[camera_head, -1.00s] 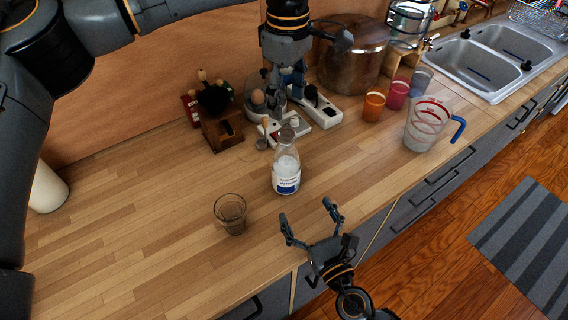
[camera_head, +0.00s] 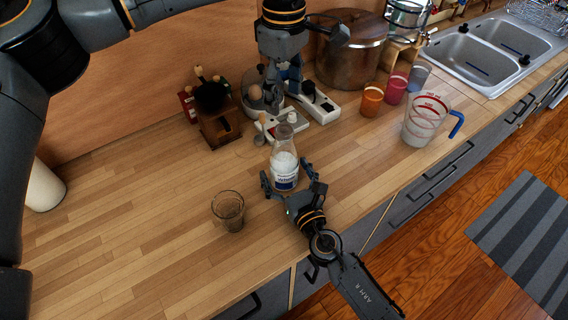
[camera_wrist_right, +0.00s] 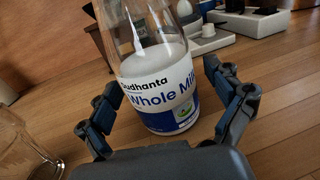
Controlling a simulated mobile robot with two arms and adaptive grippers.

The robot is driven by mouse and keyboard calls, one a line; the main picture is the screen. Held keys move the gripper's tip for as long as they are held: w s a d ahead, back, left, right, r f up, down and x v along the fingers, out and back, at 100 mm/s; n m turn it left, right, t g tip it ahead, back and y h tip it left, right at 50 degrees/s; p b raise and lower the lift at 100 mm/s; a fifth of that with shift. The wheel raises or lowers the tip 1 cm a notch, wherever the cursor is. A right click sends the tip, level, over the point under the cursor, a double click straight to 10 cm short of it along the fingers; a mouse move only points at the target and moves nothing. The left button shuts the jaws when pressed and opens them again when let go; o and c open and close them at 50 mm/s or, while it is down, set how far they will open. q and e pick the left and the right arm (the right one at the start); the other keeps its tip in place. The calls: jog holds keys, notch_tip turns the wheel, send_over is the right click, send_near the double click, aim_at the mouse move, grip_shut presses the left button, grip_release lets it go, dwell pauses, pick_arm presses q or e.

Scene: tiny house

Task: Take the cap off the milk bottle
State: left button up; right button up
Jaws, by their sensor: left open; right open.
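The milk bottle (camera_head: 285,168) stands upright on the wooden counter, clear glass with a white and blue label and milk inside. Its capped top (camera_head: 284,132) is small, and the cap's detail is hard to tell in the head view. In the right wrist view the bottle's label (camera_wrist_right: 160,97) fills the middle, and its top is out of frame. My right gripper (camera_head: 286,175) is open low at the bottle's near side, one finger on either side of the glass. My left gripper (camera_head: 285,92) is open, pointing down above and behind the bottle, holding nothing.
An empty glass (camera_head: 229,211) stands left of the bottle. Coloured cups (camera_head: 372,101) and a measuring jug (camera_head: 425,122) stand right. The front-left counter is clear.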

aim_at(283, 129)
grip_shut()
pick_arm(q)
jog(key=m, duration=1.3)
jog(key=shift+m, duration=0.3)
jog(key=m, duration=0.4)
jog(key=shift+f, duration=4)
